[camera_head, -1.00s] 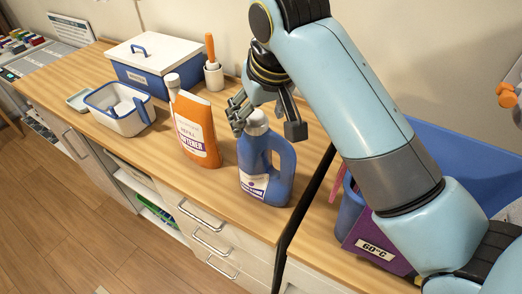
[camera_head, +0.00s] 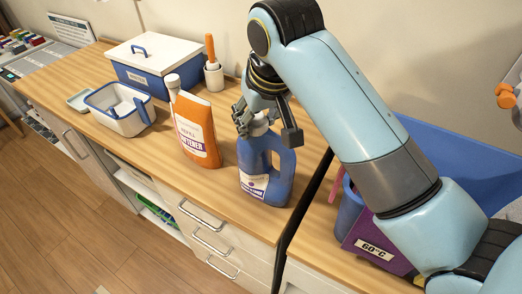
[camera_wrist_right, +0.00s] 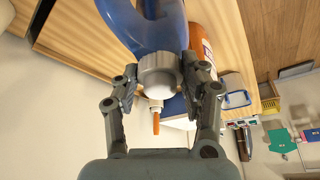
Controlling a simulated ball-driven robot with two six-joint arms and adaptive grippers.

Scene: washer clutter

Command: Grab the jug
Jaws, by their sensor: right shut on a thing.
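The blue jug (camera_head: 262,172) with a white cap and a side handle stands upright on the wooden counter (camera_head: 222,203). My right gripper (camera_head: 263,128) reaches down from above and is shut on the jug's top, around its cap. In the right wrist view, the jug (camera_wrist_right: 150,27) is at the top, and the right gripper's (camera_wrist_right: 160,78) two fingers sit on either side of the cap. My left gripper is in neither view.
An orange softener bottle (camera_head: 196,130) stands just left of the jug. Farther left are an open white tub (camera_head: 122,122), a lidded blue box (camera_head: 150,75) and a pot with an orange-handled tool (camera_head: 213,76). A purple box (camera_head: 375,245) and blue bin (camera_head: 440,150) stand at right.

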